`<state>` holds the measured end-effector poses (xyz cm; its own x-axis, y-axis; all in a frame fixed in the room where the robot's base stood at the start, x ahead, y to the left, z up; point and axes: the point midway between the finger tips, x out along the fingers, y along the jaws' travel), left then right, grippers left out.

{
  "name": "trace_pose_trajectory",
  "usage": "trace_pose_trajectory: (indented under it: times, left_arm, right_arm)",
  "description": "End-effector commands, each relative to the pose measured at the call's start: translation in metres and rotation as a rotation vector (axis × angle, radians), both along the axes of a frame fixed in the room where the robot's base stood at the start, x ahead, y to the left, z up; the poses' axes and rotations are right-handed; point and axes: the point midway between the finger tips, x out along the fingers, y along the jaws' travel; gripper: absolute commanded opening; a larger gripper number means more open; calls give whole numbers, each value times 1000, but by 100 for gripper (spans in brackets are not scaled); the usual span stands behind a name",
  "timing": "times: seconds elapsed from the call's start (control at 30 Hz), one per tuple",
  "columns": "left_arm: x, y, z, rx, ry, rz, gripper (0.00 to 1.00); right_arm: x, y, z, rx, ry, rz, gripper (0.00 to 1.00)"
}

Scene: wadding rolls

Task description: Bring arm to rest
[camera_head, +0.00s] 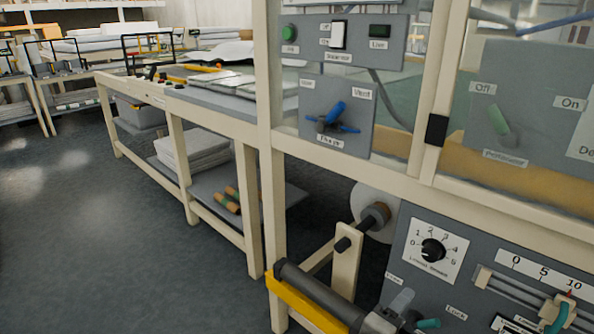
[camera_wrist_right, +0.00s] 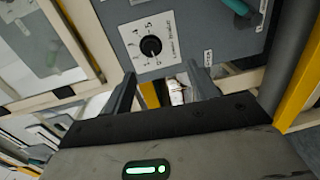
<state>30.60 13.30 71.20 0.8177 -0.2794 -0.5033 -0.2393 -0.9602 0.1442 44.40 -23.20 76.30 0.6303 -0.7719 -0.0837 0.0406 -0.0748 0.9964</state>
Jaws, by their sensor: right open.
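My right gripper (camera_wrist_right: 161,70) shows in the right wrist view with its two dark fingers apart. Nothing is visible between the fingertips. The fingers point toward a grey control panel carrying a white dial plate with a black knob (camera_wrist_right: 151,46). The same black knob (camera_head: 433,250) shows in the head view at the lower right. How far the fingertips are from the panel is hard to tell. In the head view the right gripper is hard to make out among the parts at the bottom edge. My left gripper is in neither view.
A dark roller with a yellow bar (camera_head: 305,303) stands at the lower middle. A slider with a teal handle (camera_head: 556,315) is at the lower right. Above are a blue valve handle (camera_head: 334,115) and a green switch (camera_head: 498,119). A long bench runs left; the floor (camera_head: 70,230) is clear.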

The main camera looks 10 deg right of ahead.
Motion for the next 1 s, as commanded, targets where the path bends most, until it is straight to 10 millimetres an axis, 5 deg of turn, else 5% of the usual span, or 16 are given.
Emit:
trace_pose_trajectory:
  times: [0.23, 0.5, 0.8, 1.0]
  left_arm:
    - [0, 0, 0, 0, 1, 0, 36]
    - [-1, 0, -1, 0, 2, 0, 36]
    - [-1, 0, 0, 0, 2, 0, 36]
    - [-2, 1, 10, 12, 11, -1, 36]
  right_arm:
    - [-89, -26, -67, 603, 177, -156, 58]
    - [-161, -3, -75, 1096, 297, -209, 58]
    - [-208, 30, -46, 1418, 381, -174, 58]
    - [-181, 46, -49, 1463, 280, -35, 58]
